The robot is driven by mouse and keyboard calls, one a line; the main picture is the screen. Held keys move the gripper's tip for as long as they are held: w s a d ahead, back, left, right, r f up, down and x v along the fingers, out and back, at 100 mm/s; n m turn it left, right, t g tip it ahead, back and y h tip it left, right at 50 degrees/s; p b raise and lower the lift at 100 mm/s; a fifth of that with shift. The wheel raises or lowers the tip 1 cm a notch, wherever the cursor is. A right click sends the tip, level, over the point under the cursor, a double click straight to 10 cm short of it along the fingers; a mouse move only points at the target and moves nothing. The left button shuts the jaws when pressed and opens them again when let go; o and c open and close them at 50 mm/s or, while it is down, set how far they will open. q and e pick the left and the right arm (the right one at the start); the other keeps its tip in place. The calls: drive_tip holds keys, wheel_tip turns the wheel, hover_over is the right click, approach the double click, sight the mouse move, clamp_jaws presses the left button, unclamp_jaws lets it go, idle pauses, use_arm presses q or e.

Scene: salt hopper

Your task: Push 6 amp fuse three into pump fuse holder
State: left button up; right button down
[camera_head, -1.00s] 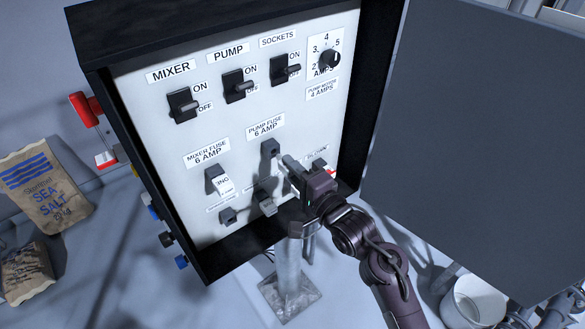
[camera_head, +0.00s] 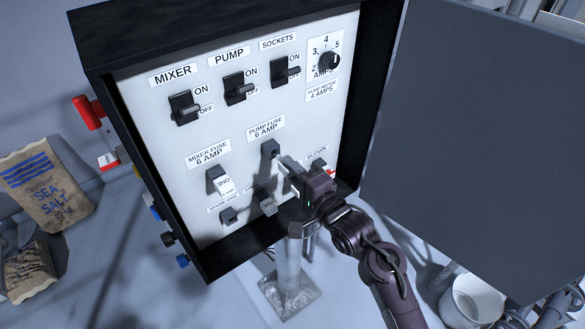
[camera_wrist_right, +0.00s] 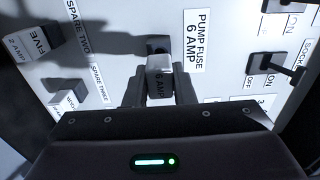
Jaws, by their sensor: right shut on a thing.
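The pump fuse holder (camera_head: 269,150) is a black socket under the "PUMP FUSE 6 AMP" label on the white panel. My right gripper (camera_wrist_right: 159,90) is shut on this fuse, one finger on each side. In the head view my right gripper (camera_head: 288,166) is just below and right of the holder. The fuse's far end lines up with the holder, but whether it touches or enters cannot be told. My left gripper is not in view.
The mixer fuse holder (camera_head: 218,181) is to the left, with a white-marked fuse. Spare fuse places (camera_head: 228,216) line the panel's bottom. Switches (camera_head: 240,88) and a dial (camera_head: 327,60) are above. A large grey panel (camera_head: 470,140) stands to the right.

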drive_tip(key=shift+p, duration=0.35)
idle(0.4)
drive_tip(key=shift+x, duration=1.8)
idle(0.4)
drive_tip(key=c, duration=0.7)
unclamp_jaws()
drive_tip(key=shift+o, duration=0.2)
drive_tip(key=shift+p+v, duration=0.75)
drive_tip(key=shift+v, duration=0.75)
drive_tip(key=shift+p+v, duration=0.6)
drive_tip(key=shift+v, duration=0.95)
